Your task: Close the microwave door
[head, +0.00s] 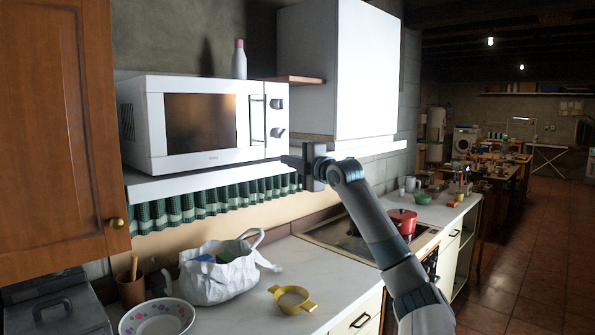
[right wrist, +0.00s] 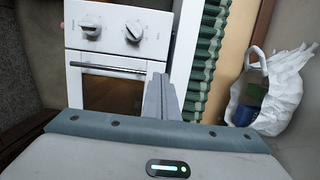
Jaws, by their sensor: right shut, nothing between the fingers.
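The white microwave (head: 150,125) stands on a wall shelf at the left in the head view. Its door, with a dark window (head: 200,122) and an upright bar handle (head: 257,120), looks flush or almost flush with the front; a small gap cannot be ruled out. Two knobs (head: 277,118) sit right of the handle. The right wrist view also shows the microwave front (right wrist: 115,45) turned sideways. My right gripper (head: 287,160) is shut and empty, just right of and below the microwave's lower right corner. It also shows in the right wrist view (right wrist: 161,92). My left gripper is out of view.
A bottle (head: 239,60) stands on top of the microwave. A white cabinet (head: 340,70) hangs to the right, with a small shelf (head: 298,80) beside it. Below are a green checked curtain (head: 210,203), a white bag (head: 220,275), a yellow strainer (head: 292,299) and a red pot (head: 402,221).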

